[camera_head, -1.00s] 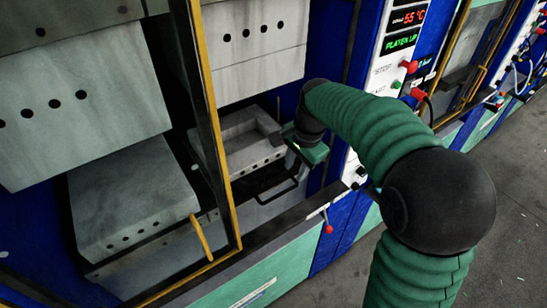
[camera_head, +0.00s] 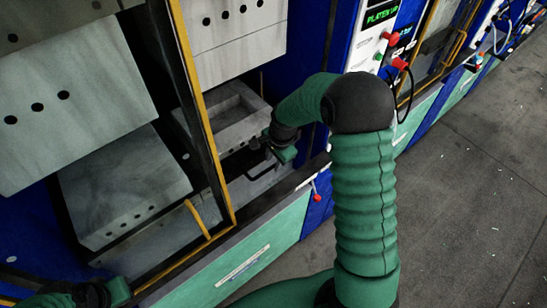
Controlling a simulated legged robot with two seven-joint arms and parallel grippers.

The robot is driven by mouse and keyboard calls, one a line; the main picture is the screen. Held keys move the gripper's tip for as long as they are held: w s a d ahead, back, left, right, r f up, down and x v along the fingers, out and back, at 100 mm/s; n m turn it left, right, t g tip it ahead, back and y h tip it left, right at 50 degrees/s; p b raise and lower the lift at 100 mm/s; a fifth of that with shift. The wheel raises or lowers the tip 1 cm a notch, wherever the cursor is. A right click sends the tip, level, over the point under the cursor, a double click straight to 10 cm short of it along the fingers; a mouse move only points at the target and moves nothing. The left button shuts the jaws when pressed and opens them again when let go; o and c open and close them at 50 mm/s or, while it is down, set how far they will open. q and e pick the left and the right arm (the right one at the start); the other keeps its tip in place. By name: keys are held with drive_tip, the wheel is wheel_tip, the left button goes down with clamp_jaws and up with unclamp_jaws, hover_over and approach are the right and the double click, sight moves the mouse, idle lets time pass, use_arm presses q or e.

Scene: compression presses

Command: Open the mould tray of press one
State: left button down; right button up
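The mould tray (camera_head: 243,95) of the nearer press bay is a grey metal block with a square hollow and holes along its front. It sits below a raised grey upper block (camera_head: 240,50). A black handle (camera_head: 260,176) shows in front of and below the tray. My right gripper (camera_head: 284,153) is at the handle's right end, by the tray's front corner. Its fingers are mostly hidden, so I cannot tell whether they grip the handle. My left gripper (camera_head: 112,292) shows partly at the bottom left, away from the tray; its fingers are unclear.
A yellow-edged guard frame (camera_head: 205,120) stands left of the tray. Another press block (camera_head: 125,185) lies beyond it. A control panel (camera_head: 388,45) reading "PLATEN UP" is at the upper right. A red-knobbed lever (camera_head: 317,197) sticks out at the front.

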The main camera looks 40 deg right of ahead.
drive_tip(key=shift+s+r, duration=0.1)
drive_tip(key=shift+s, duration=0.5)
drive_tip(key=shift+w, duration=0.35)
clamp_jaws()
drive_tip(key=shift+w+d, duration=0.1)
drive_tip(key=shift+w, duration=0.05)
idle(0.4)
